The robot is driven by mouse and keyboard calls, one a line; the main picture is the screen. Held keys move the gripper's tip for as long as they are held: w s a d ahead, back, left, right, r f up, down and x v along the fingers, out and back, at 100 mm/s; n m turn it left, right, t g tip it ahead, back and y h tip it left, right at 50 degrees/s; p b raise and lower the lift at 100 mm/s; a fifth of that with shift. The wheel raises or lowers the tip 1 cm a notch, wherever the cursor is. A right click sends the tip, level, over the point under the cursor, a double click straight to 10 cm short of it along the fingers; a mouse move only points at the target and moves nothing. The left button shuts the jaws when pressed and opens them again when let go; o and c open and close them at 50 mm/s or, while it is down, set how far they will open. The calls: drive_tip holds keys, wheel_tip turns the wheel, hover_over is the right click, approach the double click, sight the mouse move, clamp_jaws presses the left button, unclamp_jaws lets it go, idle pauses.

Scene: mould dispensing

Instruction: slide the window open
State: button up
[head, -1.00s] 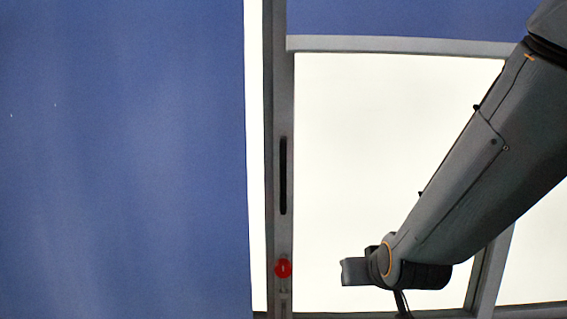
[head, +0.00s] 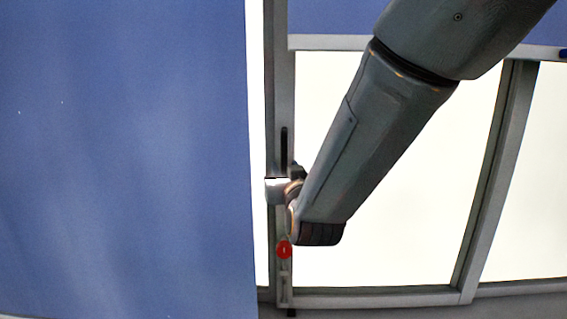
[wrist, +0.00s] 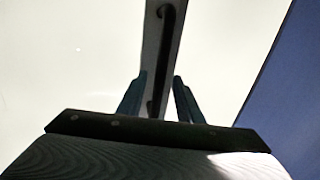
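The window (head: 400,150) has a bright pale pane in a grey frame and fills the right half of the head view. Its dark vertical bar handle (head: 284,150) is on the upright stile at the left of the pane; it also shows in the wrist view (wrist: 168,35). My gripper (head: 278,184) is at the stile by the handle's lower part, which my arm partly hides. In the wrist view my gripper (wrist: 161,84) has its two fingers apart, with the handle's lower part showing between them. I cannot tell whether the fingers touch it.
A red round piece (head: 284,250) sits on the stile below the handle. A blue wall (head: 120,150) fills the left side. A grey upright post (head: 492,185) stands to the right, and the bottom rail (head: 380,298) runs below the pane.

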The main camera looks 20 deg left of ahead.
drive_tip(key=shift+x, duration=1.15)
clamp_jaws()
drive_tip(key=shift+d, duration=0.1)
